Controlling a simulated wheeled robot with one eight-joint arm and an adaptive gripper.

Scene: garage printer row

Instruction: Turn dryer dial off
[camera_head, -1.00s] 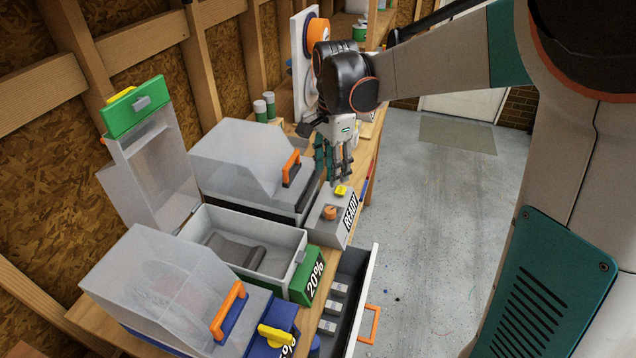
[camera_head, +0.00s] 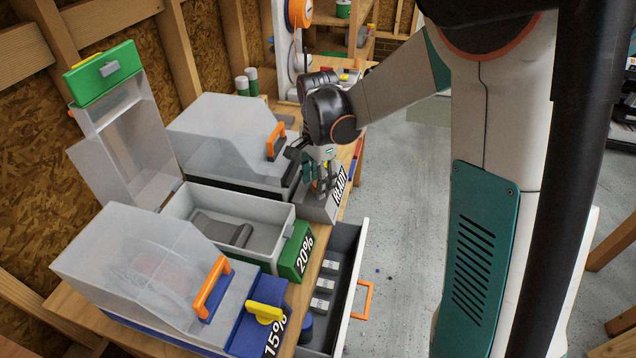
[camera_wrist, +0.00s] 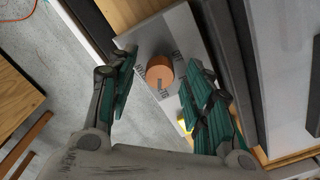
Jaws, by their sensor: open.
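A grey box with a READY label (camera_head: 318,208) stands at the bench edge. Its orange round dial (camera_wrist: 160,70) shows in the wrist view, with a slot mark on its face and small print around it. In the head view my gripper hides the dial. My gripper (camera_head: 322,190) is open and points down over this box. In the wrist view its green fingers (camera_wrist: 163,66) are on either side of the dial, with no clear contact visible. A yellow part (camera_wrist: 184,127) of the box is partly hidden by the right fingers.
A clear-lidded unit with an orange handle (camera_head: 277,142) stands behind the box. An open bin marked 20% (camera_head: 304,252) and a blue unit marked 15% (camera_head: 245,335) with a yellow lever (camera_head: 265,312) stand nearer. An open drawer (camera_head: 345,290) juts over the floor.

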